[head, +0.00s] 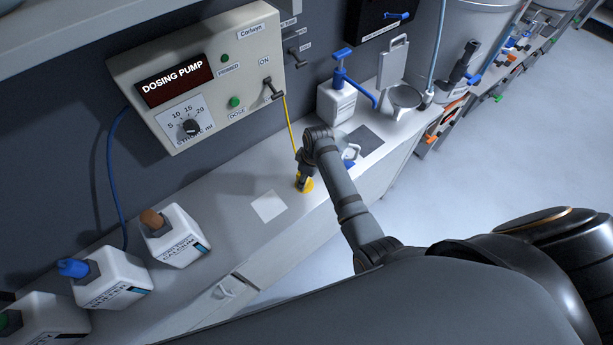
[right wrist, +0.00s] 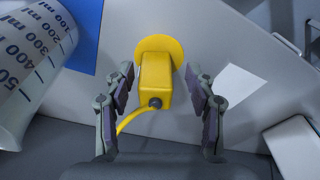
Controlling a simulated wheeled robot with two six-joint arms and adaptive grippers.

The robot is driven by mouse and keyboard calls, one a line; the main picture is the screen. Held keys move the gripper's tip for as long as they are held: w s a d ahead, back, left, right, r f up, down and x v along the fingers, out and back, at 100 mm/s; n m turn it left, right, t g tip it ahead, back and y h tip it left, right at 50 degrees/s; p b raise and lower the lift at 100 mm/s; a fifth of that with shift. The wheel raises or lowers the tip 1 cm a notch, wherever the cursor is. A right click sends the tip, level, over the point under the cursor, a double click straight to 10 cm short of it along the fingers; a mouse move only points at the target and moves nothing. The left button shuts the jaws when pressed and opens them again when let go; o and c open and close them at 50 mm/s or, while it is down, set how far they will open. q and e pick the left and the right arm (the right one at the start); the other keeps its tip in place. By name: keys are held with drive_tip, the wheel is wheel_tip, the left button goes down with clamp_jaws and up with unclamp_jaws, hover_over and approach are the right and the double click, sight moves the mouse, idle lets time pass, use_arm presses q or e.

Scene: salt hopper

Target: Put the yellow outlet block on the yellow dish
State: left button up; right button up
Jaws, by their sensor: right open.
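The yellow outlet block (right wrist: 155,77) sits between the fingers of my right gripper (right wrist: 160,95) in the right wrist view, with gaps on both sides. The gripper is open. The yellow dish (right wrist: 160,45) is a flat disc behind the block, and the block overlaps part of it. I cannot tell how fully the block rests on it. In the head view the right gripper (head: 303,178) is low over the bench, with the dish (head: 307,186) showing at its fingers and hiding most of the block. My left gripper is not in view.
A yellow cable (head: 290,122) runs from the dosing pump (head: 195,80) down to the gripper. A graduated jug (right wrist: 35,65) stands close on the left in the wrist view. A white square (head: 268,206) lies on the bench. White bottles (head: 176,240) stand at the left.

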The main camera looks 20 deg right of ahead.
drive_tip(key=shift+w, duration=0.15)
drive_tip(key=r, duration=0.2)
drive_tip(key=r+b, duration=0.1)
drive_tip(key=r, duration=0.1)
drive_tip(key=shift+s+d, duration=0.2)
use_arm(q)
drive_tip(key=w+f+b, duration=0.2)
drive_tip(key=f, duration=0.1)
use_arm(e)
wheel_tip(320, 180, up, 8)
drive_tip(key=s, duration=0.1)
drive_tip(key=shift+d, duration=0.4)
